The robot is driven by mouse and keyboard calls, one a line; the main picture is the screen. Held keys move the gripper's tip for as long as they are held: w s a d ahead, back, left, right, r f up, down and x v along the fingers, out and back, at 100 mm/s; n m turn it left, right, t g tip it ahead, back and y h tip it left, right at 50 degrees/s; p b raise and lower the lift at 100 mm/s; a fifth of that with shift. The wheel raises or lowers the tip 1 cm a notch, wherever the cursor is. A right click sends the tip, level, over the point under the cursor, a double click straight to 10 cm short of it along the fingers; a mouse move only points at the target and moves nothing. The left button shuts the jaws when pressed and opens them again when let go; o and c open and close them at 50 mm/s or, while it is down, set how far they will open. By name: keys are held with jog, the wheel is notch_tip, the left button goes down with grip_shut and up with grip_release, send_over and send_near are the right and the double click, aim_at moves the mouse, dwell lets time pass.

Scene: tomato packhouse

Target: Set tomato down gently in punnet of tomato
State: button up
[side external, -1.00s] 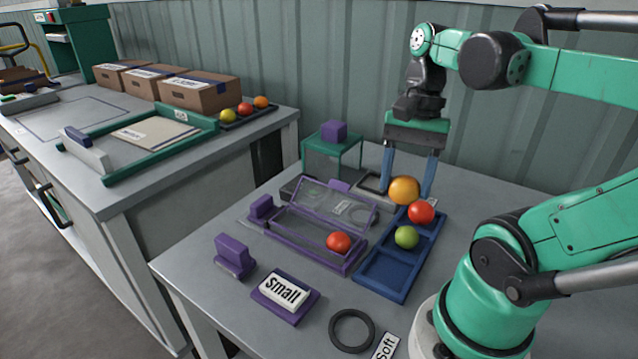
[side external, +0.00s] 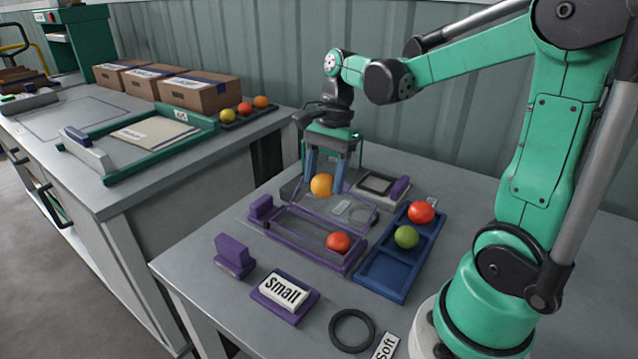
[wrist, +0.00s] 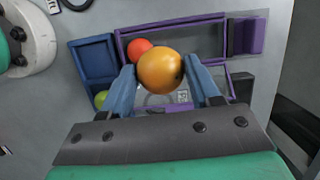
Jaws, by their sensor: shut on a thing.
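An orange-yellow tomato (side external: 321,185) is held between the blue fingers of my gripper (side external: 323,178). The wrist view shows the tomato (wrist: 161,70) between the fingertips of my gripper (wrist: 166,78). The punnet (side external: 302,247) is a clear tray in a purple frame, its transparent lid tilted up at the back. A red tomato (side external: 339,242) lies at the punnet's right end; it also shows in the wrist view (wrist: 138,49). My gripper is above the back of the punnet, near the raised lid. The tomato's exact height over it is unclear.
A blue tray (side external: 385,270) right of the punnet holds a red tomato (side external: 421,212) and a green one (side external: 407,237).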

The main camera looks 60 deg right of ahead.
jog(key=shift+w+a+f, duration=0.2)
jog(key=shift+w+f, duration=0.2)
jog(key=shift+f, duration=0.2)
jog(key=shift+w+a+f, duration=0.2)
jog(key=shift+w+f, duration=0.15)
jog(key=shift+f, duration=3.15)
jog(key=o, duration=0.9)
jog(key=shift+c, duration=1.4)
jog(key=shift+r, duration=3)
